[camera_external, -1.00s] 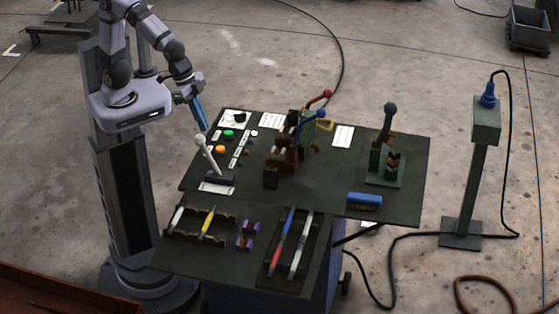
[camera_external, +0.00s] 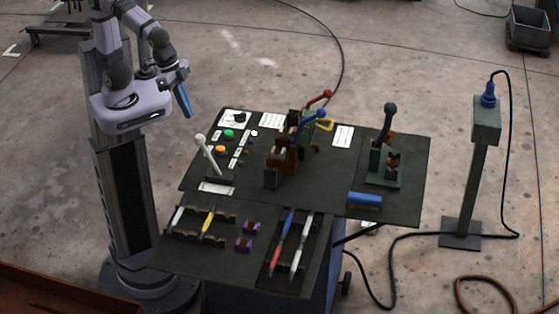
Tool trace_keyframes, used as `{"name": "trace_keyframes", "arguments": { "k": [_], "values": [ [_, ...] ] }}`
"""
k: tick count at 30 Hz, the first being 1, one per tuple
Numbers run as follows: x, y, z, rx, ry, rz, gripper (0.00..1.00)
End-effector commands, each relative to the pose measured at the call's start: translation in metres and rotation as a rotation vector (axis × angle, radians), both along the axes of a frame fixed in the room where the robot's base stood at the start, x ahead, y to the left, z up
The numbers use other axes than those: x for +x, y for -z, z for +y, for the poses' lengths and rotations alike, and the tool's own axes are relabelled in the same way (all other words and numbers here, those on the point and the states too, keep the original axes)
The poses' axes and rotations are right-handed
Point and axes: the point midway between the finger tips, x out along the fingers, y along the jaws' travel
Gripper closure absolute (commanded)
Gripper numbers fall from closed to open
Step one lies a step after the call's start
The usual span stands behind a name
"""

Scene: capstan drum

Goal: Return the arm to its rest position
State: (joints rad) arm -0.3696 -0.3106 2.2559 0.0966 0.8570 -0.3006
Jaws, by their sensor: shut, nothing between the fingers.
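My gripper (camera_external: 186,108) hangs at the upper left, pointing down with its blue fingers shut and empty. It is above and left of the dark workbench top (camera_external: 330,200), beyond the bench's back left corner, and touches nothing. My arm is folded close to its column. The capstan drum itself cannot be told apart clearly; a brown and dark mechanism (camera_external: 283,158) with a red-knobbed lever (camera_external: 327,94) and a blue-knobbed lever (camera_external: 319,115) stands mid-bench.
A white-knobbed lever (camera_external: 203,146) and green and orange buttons (camera_external: 224,140) are nearest my gripper. A green lever stand (camera_external: 384,165) is at the right. Racks with pens or tools (camera_external: 289,240) line the front. A post (camera_external: 463,180) with a cable stands right. Air around my gripper is clear.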

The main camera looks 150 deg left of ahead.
Motion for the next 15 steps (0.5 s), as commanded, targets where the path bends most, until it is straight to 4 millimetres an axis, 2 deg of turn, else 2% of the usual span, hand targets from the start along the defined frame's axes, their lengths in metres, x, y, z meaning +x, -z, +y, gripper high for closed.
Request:
{"name": "trace_keyframes", "arguments": {
  "k": [15],
  "values": [
    [0.0008,-0.0002,0.0003,0.01,0.029,0.003,1.0]
  ]
}}
